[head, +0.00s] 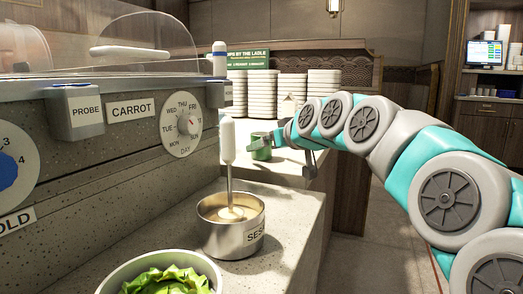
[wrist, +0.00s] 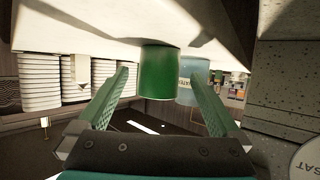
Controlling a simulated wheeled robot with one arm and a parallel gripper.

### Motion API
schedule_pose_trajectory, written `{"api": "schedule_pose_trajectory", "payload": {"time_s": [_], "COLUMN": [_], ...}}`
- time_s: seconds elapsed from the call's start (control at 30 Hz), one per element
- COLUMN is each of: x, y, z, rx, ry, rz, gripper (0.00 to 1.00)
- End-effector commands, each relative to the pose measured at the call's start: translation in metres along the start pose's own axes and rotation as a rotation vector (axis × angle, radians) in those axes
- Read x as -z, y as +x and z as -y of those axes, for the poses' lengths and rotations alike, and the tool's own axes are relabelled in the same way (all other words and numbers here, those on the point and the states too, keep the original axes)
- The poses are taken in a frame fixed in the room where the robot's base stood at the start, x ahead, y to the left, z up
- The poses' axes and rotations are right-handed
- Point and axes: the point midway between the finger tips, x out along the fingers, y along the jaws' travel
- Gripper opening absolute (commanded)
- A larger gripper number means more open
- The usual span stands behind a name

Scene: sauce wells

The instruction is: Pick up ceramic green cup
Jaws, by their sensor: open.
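The green ceramic cup (head: 260,150) stands on the far part of the stone counter in the head view. In the wrist view, where the scene appears upside down, the green cup (wrist: 159,72) sits ahead, between the lines of my two fingers. My gripper (wrist: 158,76) is open, with one finger on each side of the picture and wide gaps to the cup. No finger visibly touches it. In the head view my gripper (head: 280,139) is at the cup's right side, small and partly hidden by my arm.
A bluish labelled container (wrist: 194,78) is close beside the cup in the wrist view. Stacks of white dishes (head: 262,95) stand behind. A metal sauce pot (head: 225,238) with a ladle and a lettuce bowl (head: 165,275) are nearer. The panel with dials (head: 181,124) borders the left.

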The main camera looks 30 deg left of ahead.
Motion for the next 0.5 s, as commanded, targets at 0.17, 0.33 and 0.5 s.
{"api": "schedule_pose_trajectory", "payload": {"time_s": [0.17, 0.33, 0.5], "x": [0.001, 0.001, 0.001], "y": [0.024, 0.031, 0.030], "z": [-0.001, -0.001, -0.001], "rx": [0.000, -0.001, -0.001], "ry": [0.000, 0.000, 0.000], "rz": [0.000, -0.001, -0.001], "gripper": [1.00, 1.00, 0.99]}}
